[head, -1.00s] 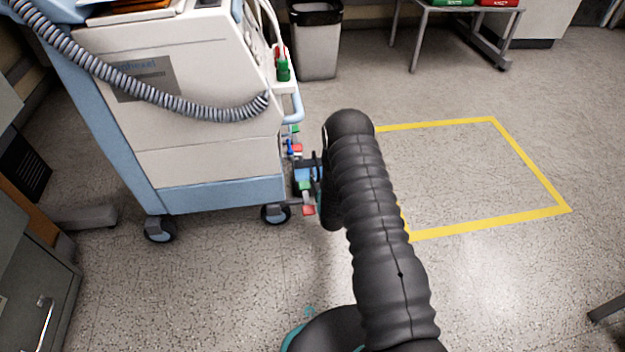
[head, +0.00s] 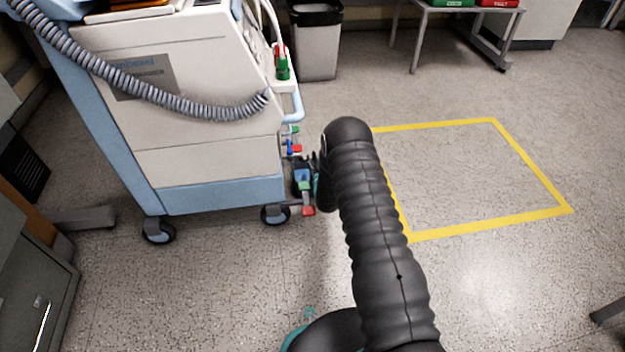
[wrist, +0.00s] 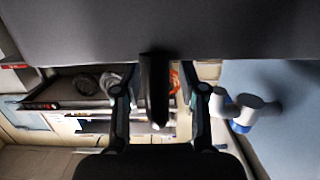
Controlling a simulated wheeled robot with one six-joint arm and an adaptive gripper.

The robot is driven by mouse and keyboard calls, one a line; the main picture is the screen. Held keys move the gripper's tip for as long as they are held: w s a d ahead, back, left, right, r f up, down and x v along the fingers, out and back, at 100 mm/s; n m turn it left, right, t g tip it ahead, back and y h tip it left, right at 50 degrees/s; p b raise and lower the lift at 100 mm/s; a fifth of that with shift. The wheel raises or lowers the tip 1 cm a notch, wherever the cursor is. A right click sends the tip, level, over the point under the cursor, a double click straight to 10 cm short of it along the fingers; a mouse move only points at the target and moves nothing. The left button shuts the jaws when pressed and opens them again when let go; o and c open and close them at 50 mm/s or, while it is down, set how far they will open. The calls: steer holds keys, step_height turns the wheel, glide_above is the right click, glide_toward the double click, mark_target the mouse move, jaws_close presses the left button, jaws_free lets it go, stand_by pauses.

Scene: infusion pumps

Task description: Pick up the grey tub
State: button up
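I cannot pick out a grey tub with certainty in either view. In the wrist view a broad dark grey surface (wrist: 200,30) fills the top, and I cannot tell what it belongs to. A dark upright bar (wrist: 154,90) hangs below it, between the fingers of my gripper (wrist: 159,95). The fingers stand apart with gaps on both sides of the bar. In the head view my gripper (head: 304,178) is beside the cart's lower right side, mostly hidden behind my black arm.
The white and blue cart (head: 210,150) on casters stands at left, with a coiled hose. A bin (head: 317,50) and a table (head: 440,12) are at the back. The floor inside the yellow outline (head: 490,228) is clear. Shelves (wrist: 65,85) appear in the wrist view.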

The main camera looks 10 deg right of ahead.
jaws_close()
steer(key=shift+r, duration=0.15)
